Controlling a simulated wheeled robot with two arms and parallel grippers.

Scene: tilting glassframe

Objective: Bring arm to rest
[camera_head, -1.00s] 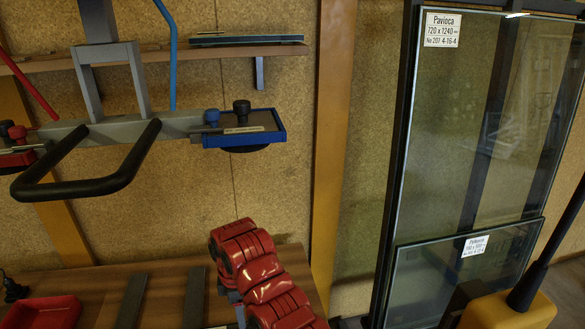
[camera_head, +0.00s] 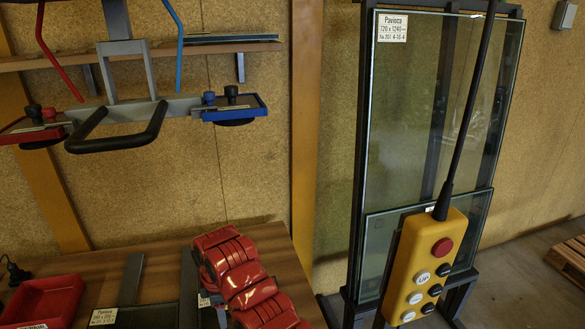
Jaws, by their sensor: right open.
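My right gripper is hard to make out in the head view, and I cannot place its fingertips. I see nothing held in it. My left gripper does not show. A red ribbed object (camera_head: 245,280) rises at the right end of the wooden table (camera_head: 268,245). Its lower end is cut off by the bottom edge of the picture. A yellow push-button control box (camera_head: 428,265) on a dark cable stands out in front of the glass rack, tilted to the right.
Large glass panes (camera_head: 410,115) stand in a dark rack (camera_head: 362,120) at the right. A lifting frame with a black handle (camera_head: 118,140) and red and blue pads (camera_head: 235,108) hangs at the upper left. A red tray (camera_head: 42,300) is on the table. The floor at right (camera_head: 525,265) is partly clear.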

